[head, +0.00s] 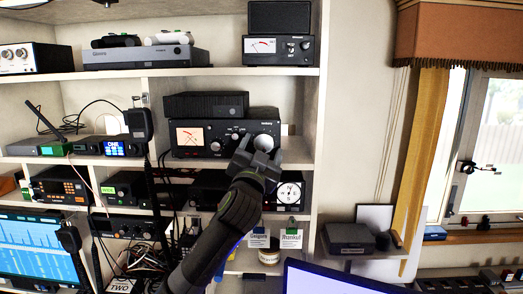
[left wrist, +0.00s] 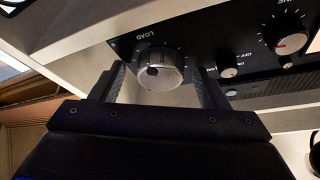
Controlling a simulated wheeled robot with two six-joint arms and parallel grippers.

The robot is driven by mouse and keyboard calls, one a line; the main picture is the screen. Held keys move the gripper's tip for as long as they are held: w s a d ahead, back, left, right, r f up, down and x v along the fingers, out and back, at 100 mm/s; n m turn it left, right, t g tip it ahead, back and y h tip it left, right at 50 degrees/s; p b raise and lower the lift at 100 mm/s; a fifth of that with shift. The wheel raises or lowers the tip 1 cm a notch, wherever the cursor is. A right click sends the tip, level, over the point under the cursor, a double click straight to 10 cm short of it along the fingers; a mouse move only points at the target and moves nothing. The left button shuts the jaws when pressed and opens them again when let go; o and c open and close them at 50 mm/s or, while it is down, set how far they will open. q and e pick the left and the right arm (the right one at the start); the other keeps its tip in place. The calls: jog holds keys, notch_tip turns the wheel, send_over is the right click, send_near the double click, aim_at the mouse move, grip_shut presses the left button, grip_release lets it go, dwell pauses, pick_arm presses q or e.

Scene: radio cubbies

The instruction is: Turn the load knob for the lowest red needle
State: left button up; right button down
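The black tuner (head: 222,125) stands on the middle shelf in the head view, with a lit cross-needle meter (head: 192,136) showing red needles. Their exact reading is too small to tell. The silver load knob (head: 263,141) is at the right of its front and partly hidden by my gripper. The left wrist view shows the knob (left wrist: 160,70) upside down, under the LOAD marking. My left gripper (head: 257,158) is in front of it. In the left wrist view its fingers (left wrist: 161,75) are open, one on each side of the knob, with visible gaps. My right gripper is out of view.
Another knob (left wrist: 288,42) and a small knob (left wrist: 229,72) sit beside the load knob. A shelf edge (head: 215,72) runs above the tuner. A handheld microphone (head: 138,124) hangs at its left. A round dial unit (head: 290,192) stands on the shelf below.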

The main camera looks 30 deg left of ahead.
pick_arm(q)
jog(key=p+v, duration=0.4)
jog(key=v, duration=1.3)
jog(key=shift+s+d+p, duration=0.15)
jog(key=shift+s+p, duration=0.05)
jog(key=shift+p, duration=0.15)
jog(key=shift+f, duration=0.1)
